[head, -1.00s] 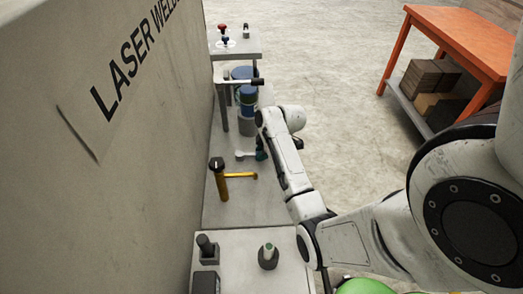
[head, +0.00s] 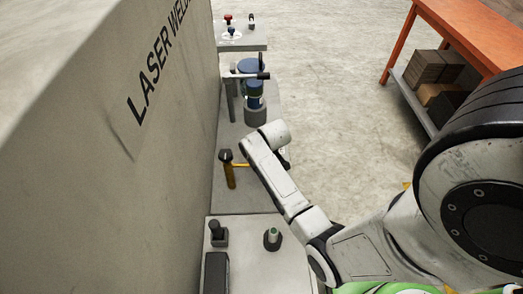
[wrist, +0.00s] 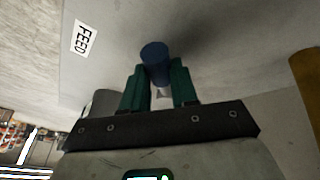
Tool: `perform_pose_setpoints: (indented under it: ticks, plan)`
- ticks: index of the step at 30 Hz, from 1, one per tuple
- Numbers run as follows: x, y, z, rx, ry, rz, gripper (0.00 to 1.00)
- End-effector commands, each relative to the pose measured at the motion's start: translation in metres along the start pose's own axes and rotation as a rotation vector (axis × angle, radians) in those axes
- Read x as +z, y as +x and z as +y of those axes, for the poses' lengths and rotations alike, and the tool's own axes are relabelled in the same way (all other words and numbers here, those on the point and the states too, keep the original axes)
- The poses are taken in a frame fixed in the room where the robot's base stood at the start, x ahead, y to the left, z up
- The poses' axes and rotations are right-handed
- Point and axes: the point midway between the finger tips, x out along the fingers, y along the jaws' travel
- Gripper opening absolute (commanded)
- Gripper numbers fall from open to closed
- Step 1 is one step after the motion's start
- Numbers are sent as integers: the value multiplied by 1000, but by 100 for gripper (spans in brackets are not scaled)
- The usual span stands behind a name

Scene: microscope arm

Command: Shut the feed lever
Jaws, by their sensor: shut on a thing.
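The feed lever's round blue grip (wrist: 154,50) shows in the wrist view, beside a white label (wrist: 84,40) reading FEED. My gripper (wrist: 156,76) has its two green fingers on either side of the grip and is shut on it. A small pale piece, perhaps the lever's stem, shows between the fingers; the rest of the lever is hidden. In the head view my arm covers the gripper and the feed lever, so the lever's angle cannot be told.
A yellow lever with a black top (head: 229,170) stands close left of my arm. Beyond is a blue-and-grey post (head: 254,102) with a black-ended bar. The tall LASER WELD cabinet (head: 150,180) walls off the left. Open floor lies right, toward an orange table (head: 465,35).

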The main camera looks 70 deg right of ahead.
Motion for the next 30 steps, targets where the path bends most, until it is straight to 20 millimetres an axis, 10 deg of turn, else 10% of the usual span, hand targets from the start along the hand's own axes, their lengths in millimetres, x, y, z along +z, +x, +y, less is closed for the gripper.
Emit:
perform_pose_setpoints:
  ticks: [20, 21, 30]
  plan:
    - [0, 0, 0, 24, 59, -12, 0]
    - [0, 0, 0, 24, 59, -12, 31]
    - [0, 0, 0, 24, 58, -12, 54]
